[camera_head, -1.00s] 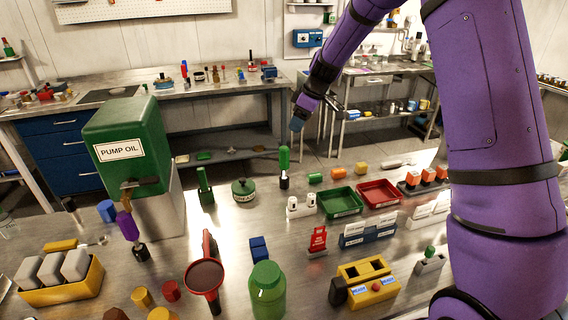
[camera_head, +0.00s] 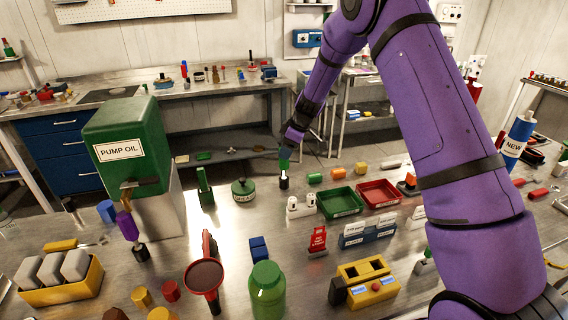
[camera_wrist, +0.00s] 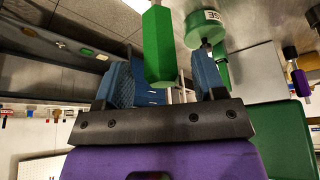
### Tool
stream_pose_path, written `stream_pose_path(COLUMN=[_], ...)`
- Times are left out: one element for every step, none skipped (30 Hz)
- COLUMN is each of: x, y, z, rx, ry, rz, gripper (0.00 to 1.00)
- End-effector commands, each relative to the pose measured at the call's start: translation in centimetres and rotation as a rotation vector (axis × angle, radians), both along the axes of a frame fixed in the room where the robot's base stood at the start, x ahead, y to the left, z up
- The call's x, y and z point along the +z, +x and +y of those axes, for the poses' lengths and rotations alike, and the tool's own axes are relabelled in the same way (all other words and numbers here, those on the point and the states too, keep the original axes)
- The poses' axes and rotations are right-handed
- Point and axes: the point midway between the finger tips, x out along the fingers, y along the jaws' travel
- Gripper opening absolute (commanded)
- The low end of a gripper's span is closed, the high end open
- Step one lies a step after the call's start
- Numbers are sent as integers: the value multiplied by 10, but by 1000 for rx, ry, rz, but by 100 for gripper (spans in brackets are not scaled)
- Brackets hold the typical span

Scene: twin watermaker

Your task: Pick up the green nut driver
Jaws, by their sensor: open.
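The green nut driver (camera_head: 284,166) stands upright on the steel bench, its black lower part (camera_head: 284,183) showing below the green handle. My gripper (camera_head: 286,151) is at the top of the handle and hides its upper end in the head view. In the wrist view, the green handle (camera_wrist: 158,45) reaches between the two blue fingers of my gripper (camera_wrist: 160,72). The fingers are spread with a gap on each side of the handle.
A green pot (camera_head: 244,190) stands left of the driver; its round green lid also shows in the wrist view (camera_wrist: 205,28). A white two-part holder (camera_head: 300,207) and a green tray (camera_head: 340,202) are to the right. The pump oil tank (camera_head: 125,145) stands at left.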

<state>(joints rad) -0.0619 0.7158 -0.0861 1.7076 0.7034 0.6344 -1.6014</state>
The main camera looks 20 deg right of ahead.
Motion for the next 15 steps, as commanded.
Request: stream_pose_path(x=[-10, -14, -18, -22, -25, -28, -30, -31, -32, -33, -33, -33, -33, -33, -33], y=[1, 1, 2, 3, 4, 4, 5, 5, 6, 6, 6, 6, 6, 6, 6], z=[3, 5, 6, 7, 8, 9, 10, 10, 11, 11, 11, 11, 11, 11, 11], rx=[2, 3, 1, 2, 2, 2, 2, 0, 0, 0, 0, 0, 0, 0, 0], ry=[-1, -1, 0, 0, -1, 0, 0, 0, 0, 0, 0, 0, 0, 0, 0], rz=[3, 3, 2, 2, 2, 2, 2, 1, 1, 1, 1, 1, 1, 1, 1], gripper=[64, 64, 64, 64, 64, 64, 64, 64, 64, 64, 64, 64, 64, 64, 64])
